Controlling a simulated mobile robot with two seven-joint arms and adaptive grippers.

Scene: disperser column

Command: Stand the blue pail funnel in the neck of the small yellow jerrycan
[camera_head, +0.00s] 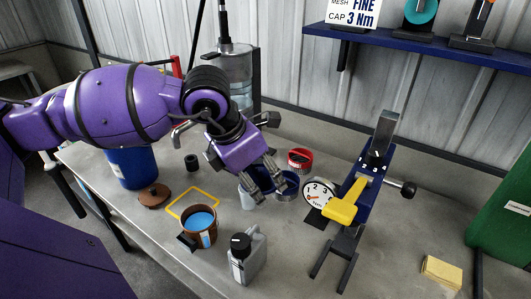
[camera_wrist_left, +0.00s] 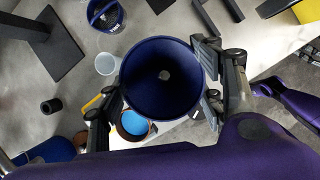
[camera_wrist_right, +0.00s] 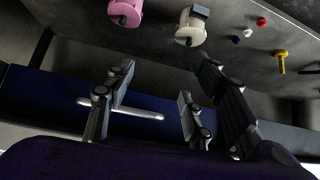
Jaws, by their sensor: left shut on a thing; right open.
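The blue pail funnel shows in the left wrist view as a wide dark blue bowl (camera_wrist_left: 150,98) with a small pale hole at its bottom. My left gripper (camera_wrist_left: 160,95) is shut on it, with fingers on either side of it. In the head view the left gripper (camera_head: 266,186) is over the bench and its fingers hide much of the funnel. I cannot make out a yellow jerrycan; a grey jerrycan (camera_head: 249,262) with a black cap stands upright at the bench front. My right gripper (camera_wrist_right: 150,88) is open and empty.
A brown pot with blue contents (camera_head: 199,228), a yellow frame (camera_head: 180,203), a blue bin (camera_head: 131,168) and a red tin (camera_head: 300,160) are on the bench. A blue press with a yellow handle (camera_head: 341,211) stands at right. A yellow sponge (camera_head: 441,272) lies front right.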

